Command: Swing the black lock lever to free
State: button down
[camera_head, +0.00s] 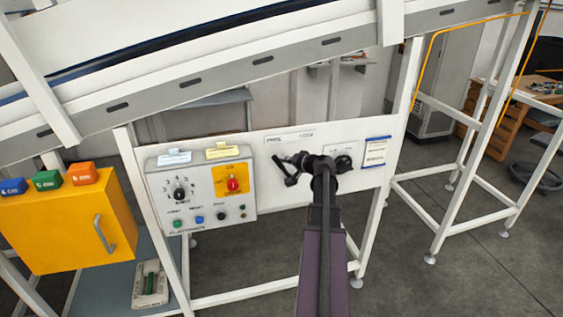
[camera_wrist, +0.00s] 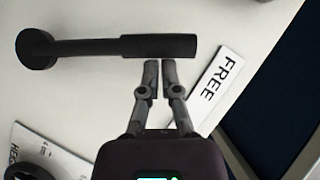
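The black lock lever (camera_wrist: 120,48) shows in the wrist view. Its round hub is at the left, and its thicker grip points right, toward the upper side of the white FREE label (camera_wrist: 222,82). My gripper (camera_wrist: 160,63) is just below the grip in that view, with its fingertips close together and only a thin gap between them. Nothing is held. The tips are at the grip's lower edge; I cannot tell if they touch it.
A black knob (camera_head: 343,163) on a plate is right of my gripper. A grey control box (camera_head: 205,210) with a red emergency button (camera_head: 233,185) is at the left, beside a yellow cabinet (camera_head: 60,225). The sloping conveyor (camera_head: 230,75) passes above.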

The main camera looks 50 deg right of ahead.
jog(key=shift+a+f, duration=0.15)
jog(key=shift+a, duration=0.15)
jog(key=shift+s, duration=0.1)
jog(key=s+d+r+p, duration=0.3)
jog(key=s+r+p, duration=0.1)
jog(key=s, duration=0.7)
jog(key=shift+s+r+p, duration=0.4)
jog(key=shift+r, duration=0.1)
jog(key=shift+d, duration=0.1)
